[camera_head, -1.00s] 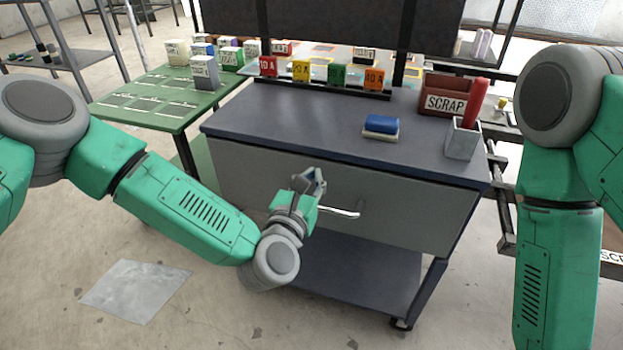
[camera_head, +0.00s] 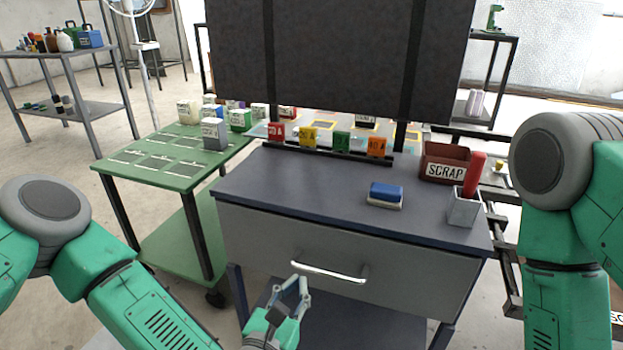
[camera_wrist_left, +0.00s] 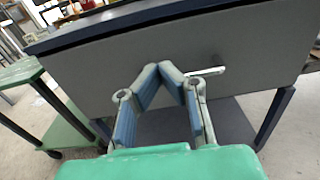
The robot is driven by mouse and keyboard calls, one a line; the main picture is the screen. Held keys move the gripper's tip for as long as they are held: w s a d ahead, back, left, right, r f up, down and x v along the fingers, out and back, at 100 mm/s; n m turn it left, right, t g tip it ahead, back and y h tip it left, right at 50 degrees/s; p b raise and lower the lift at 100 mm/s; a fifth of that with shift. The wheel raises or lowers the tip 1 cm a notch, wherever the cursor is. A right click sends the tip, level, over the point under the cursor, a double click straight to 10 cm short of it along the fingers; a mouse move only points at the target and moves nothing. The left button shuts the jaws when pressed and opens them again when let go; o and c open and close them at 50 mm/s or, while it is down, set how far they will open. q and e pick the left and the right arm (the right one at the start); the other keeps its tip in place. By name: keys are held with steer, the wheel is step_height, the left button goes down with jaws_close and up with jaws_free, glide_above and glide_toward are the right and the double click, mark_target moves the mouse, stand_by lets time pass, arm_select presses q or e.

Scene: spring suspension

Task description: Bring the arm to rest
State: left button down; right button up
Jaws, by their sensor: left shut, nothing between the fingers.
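My left gripper (camera_head: 296,287) is low in front of the grey drawer cart, just below the silver drawer handle (camera_head: 328,272) in the head view. In the left wrist view its fingers (camera_wrist_left: 165,72) meet at the tips, shut with nothing between them. The handle (camera_wrist_left: 205,71) shows just right of the fingertips there, and I see no grip on it. The drawer (camera_head: 400,285) is closed. My right arm (camera_head: 555,240) hangs down at the right edge of the head view; its gripper is out of the picture.
The cart top (camera_head: 300,190) holds a blue-and-white block (camera_head: 385,195), a SCRAP bin (camera_head: 445,163) and a grey cup (camera_head: 463,209) with a red item. A green table (camera_head: 140,165) with small boxes stands left. Floor shows between the table and my left arm.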

arm_select(q)
steer(key=s+a+f+m+g+p, duration=0.3)
steer(key=s+f+m+g, duration=0.3)
steer(key=m, duration=0.4)
steer(key=s+a+f+m+g+p, duration=0.3)
steer(key=s+f+m+g+p, duration=0.1)
steer(key=s+m, duration=0.6)
steer(key=s+a+m+g+y+p, duration=0.1)
steer(key=s+a+m+g+y, duration=0.1)
steer(key=a, duration=0.4)
steer(key=s+a+r+m+g+y+p, duration=0.1)
steer(key=s+a+m+g+y, duration=0.1)
steer(key=s+a+m, duration=0.2)
steer(key=s+a+m+g+y+p, duration=0.1)
steer(key=s+a+m+g+y, duration=0.1)
steer(key=a+m, duration=0.4)
steer(key=shift+s+a+r+m, duration=0.15)
steer(key=shift+s+a+m, duration=0.25)
steer(key=shift+s+a, duration=0.55)
steer(key=shift+w+a, duration=0.15)
steer(key=shift+a, duration=0.05)
